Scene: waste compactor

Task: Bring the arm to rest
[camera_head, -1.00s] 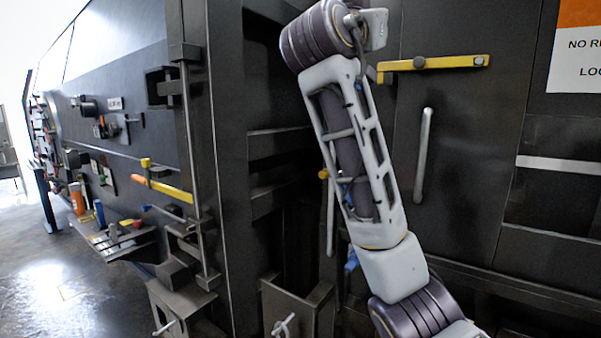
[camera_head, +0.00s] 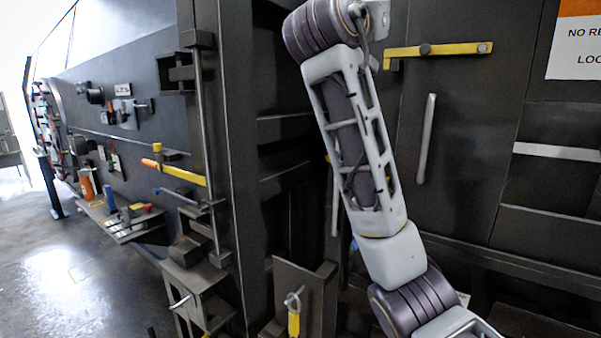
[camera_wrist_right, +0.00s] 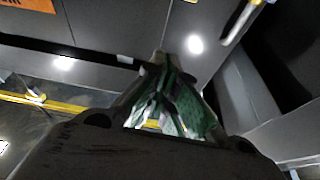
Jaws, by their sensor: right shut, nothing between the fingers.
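My right arm (camera_head: 352,130) crosses the head view from the lower right up to the top, bent at its joints, in front of the dark compactor wall. Its gripper is outside the head view. In the right wrist view my right gripper (camera_wrist_right: 160,58) has its fingers together at the tips, with nothing held. My left gripper is in neither view.
A yellow latch bar (camera_head: 437,50) and a grey vertical handle (camera_head: 426,138) are on the panel right of my arm. An orange-tipped yellow lever (camera_head: 174,172) and a shelf (camera_head: 125,222) with small items are at the left. Open floor (camera_head: 50,290) lies at lower left.

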